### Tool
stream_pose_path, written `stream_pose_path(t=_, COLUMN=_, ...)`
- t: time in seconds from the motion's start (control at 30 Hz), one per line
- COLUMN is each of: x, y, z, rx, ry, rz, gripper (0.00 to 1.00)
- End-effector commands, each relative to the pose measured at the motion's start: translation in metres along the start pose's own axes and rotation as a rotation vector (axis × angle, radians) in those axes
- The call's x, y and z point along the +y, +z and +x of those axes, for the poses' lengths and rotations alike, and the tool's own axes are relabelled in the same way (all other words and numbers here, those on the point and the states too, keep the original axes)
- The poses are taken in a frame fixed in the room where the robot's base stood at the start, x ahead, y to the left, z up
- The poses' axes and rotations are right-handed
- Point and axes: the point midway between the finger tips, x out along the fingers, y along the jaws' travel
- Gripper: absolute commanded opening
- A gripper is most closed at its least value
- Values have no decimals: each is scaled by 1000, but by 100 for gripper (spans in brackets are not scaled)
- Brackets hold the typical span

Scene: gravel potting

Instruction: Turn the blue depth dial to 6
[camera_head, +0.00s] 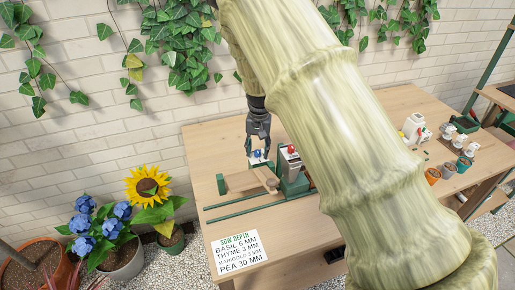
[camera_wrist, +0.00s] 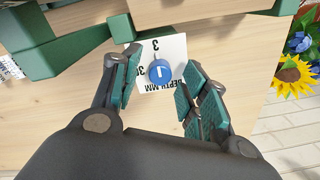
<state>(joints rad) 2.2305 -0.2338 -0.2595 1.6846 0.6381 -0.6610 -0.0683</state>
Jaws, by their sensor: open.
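The blue depth dial (camera_wrist: 160,76) is a round knob with a white mark, on a white plate (camera_wrist: 175,47). The plate shows "3", "30" and "DEPTH MM"; no 6 is visible in the wrist view. The dial also shows small in the head view (camera_head: 257,154). My gripper (camera_head: 258,143) points down over it. In the wrist view its two green-padded fingers are spread, one on each side of the dial, with gaps to the knob. The white mark runs roughly up and down in the wrist picture; I cannot tell which end is the pointer.
A sign (camera_head: 239,249) on the wooden table (camera_head: 300,240) reads "SOW DEPTH", with basil at 6 mm. A grey and green device with a red knob (camera_head: 291,149) stands right beside the dial. Small pots (camera_head: 433,175) stand at the right. Flowers stand left of the table.

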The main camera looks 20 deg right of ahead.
Motion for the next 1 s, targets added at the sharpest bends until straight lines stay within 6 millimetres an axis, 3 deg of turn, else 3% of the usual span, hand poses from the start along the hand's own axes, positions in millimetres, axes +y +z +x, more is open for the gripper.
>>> stream_pose_path(t=0.43, x=0, y=0, z=8, rx=1, ry=0, rz=0, gripper=44)
stream_pose_path(t=0.7, x=0, y=0, z=8, rx=1, ry=0, rz=0, gripper=0)
stream_pose_path(t=1.0, x=0, y=0, z=8, rx=-1, ry=-1, rz=-25, gripper=0)
